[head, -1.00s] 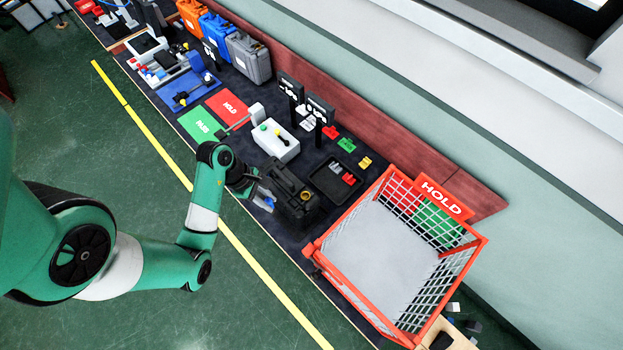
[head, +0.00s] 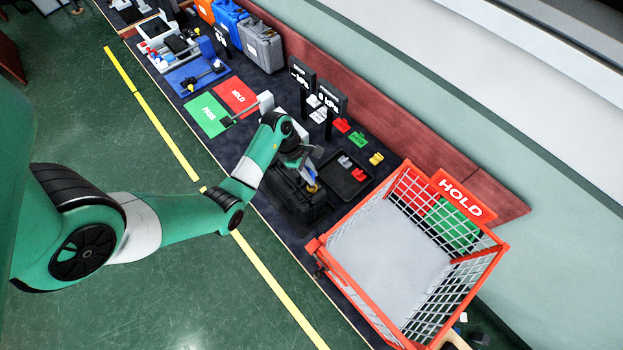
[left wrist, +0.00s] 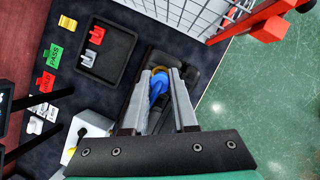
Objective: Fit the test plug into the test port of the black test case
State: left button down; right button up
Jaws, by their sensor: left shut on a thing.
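The black test case (head: 285,196) stands open on the dark bench top; it also shows in the left wrist view (left wrist: 200,60). Its test port has a yellow ring (head: 313,188), partly hidden behind the plug in the left wrist view. My left gripper (head: 311,178) is over the case at the port. In the left wrist view my left gripper (left wrist: 162,82) is shut on the blue test plug (left wrist: 157,88). The plug's front end is at the yellow ring; I cannot tell how deep it sits. My right gripper is not in view.
A black tray (head: 350,194) with small red and grey pieces lies beside the case. A red-rimmed HOLD basket (head: 335,240) stands close on the right. A white box (left wrist: 88,128) is near the gripper. Green PASS (head: 207,115) and red HOLD (head: 236,96) mats lie further left.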

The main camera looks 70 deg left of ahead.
pick_arm(q)
jog(key=shift+w+f, duration=0.1)
jog(key=shift+f, duration=1.6)
jog(key=shift+f, duration=0.1)
jog(key=shift+f+b, duration=0.15)
jog(key=shift+b, duration=0.2)
jog(key=c, duration=0.7)
grip_release()
